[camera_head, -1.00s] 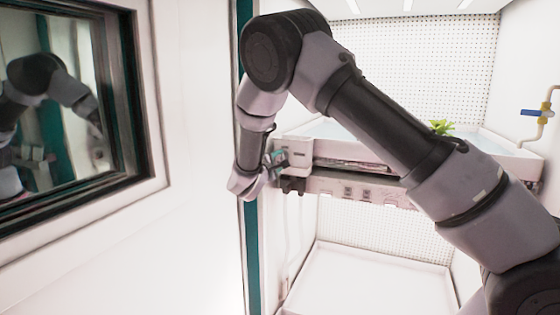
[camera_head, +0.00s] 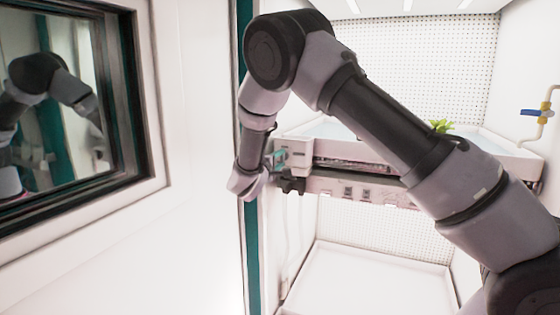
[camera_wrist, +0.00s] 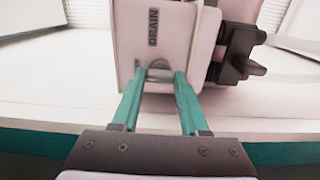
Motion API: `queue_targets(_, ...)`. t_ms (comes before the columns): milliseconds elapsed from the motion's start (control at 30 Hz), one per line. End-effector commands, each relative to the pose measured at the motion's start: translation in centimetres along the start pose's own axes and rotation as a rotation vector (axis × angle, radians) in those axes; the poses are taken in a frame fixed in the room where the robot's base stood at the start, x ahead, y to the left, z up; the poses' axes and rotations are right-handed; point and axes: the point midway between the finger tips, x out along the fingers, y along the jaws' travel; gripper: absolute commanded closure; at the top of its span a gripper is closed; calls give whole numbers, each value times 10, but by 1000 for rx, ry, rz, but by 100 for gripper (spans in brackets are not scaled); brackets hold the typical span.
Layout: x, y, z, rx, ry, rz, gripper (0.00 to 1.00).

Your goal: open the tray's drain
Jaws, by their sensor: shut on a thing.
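The drain box (camera_wrist: 150,30) is white with the word DRAIN on its face. It also shows at the tray's left front corner in the head view (camera_head: 298,152). A small grey rounded part, the drain handle (camera_wrist: 160,72), sits low on that face. My gripper (camera_wrist: 160,76) has its two teal fingers on either side of this handle, shut on it. In the head view my gripper (camera_head: 279,160) is small, at the box's left side. The tray (camera_head: 490,155) is white and shallow; my arm hides part of it.
A black knob-like fitting (camera_wrist: 236,55) sticks out right of the drain box, close to my right finger. A green plant (camera_head: 441,127) stands in the tray. A blue-handled valve (camera_head: 532,112) is on the right wall. A windowed door panel (camera_head: 190,200) stands close at left.

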Motion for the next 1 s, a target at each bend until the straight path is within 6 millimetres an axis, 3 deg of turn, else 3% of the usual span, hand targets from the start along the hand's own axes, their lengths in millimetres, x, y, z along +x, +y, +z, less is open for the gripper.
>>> queue_targets(100, 0, -2, 2, -2, -3, -3, 100)
queue_targets(133, 0, -2, 2, -2, -3, -3, 52)
queue_targets(200, 0, -2, 1, -2, -2, -3, 26)
queue_targets(633, -9, -1, -1, -1, 2, -1, 26)
queue_targets(1000, -79, -1, 0, -2, 1, -2, 26)
